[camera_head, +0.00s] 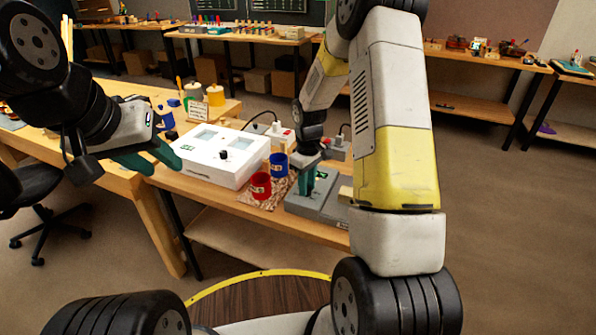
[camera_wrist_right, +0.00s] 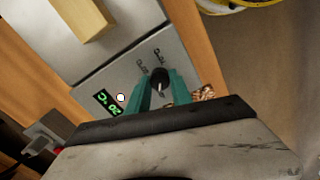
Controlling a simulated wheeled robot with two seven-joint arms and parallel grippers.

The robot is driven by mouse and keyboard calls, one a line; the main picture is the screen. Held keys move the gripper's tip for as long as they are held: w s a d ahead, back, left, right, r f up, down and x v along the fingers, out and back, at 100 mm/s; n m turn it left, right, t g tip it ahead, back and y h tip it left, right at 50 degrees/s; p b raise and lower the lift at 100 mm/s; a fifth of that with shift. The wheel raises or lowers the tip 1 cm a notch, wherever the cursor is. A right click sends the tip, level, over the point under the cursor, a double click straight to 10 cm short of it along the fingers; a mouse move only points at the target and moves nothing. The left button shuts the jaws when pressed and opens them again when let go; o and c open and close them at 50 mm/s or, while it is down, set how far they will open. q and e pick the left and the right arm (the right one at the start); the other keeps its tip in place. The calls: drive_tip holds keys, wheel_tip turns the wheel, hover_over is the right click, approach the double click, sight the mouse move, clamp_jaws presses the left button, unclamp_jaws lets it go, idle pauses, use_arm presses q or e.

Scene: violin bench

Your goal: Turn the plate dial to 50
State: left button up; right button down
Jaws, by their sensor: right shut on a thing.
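The grey plate device (camera_head: 303,204) stands on the bench, partly behind my right arm. In the right wrist view its panel (camera_wrist_right: 125,66) carries a black dial (camera_wrist_right: 160,75) with a pale pointer line, and a small display (camera_wrist_right: 107,101) with green digits that seem to read 20 °C. Small markings beside the dial are too blurred to read. My right gripper (camera_wrist_right: 160,88) has its teal fingers on both sides of the dial and is shut on it; it also shows in the head view (camera_head: 308,181). My left gripper (camera_head: 150,158) is open and empty, left of the white box.
A white box (camera_head: 215,165) with a black knob stands left of the plate device. A red cup (camera_head: 261,186) and a blue cup (camera_head: 278,165) stand between them. Bottles (camera_head: 215,95) stand behind.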

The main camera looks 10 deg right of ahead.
drive_tip(key=m, duration=0.5)
drive_tip(key=shift+r+m, duration=0.1)
drive_tip(key=shift+m, duration=0.2)
drive_tip(key=m, duration=0.5)
drive_tip(key=shift+w, duration=0.1)
drive_tip(key=shift+m, duration=0.4)
drive_tip(key=c, duration=1.1)
unclamp_jaws()
drive_tip(key=shift+c, duration=0.2)
drive_tip(key=shift+r, duration=3.85)
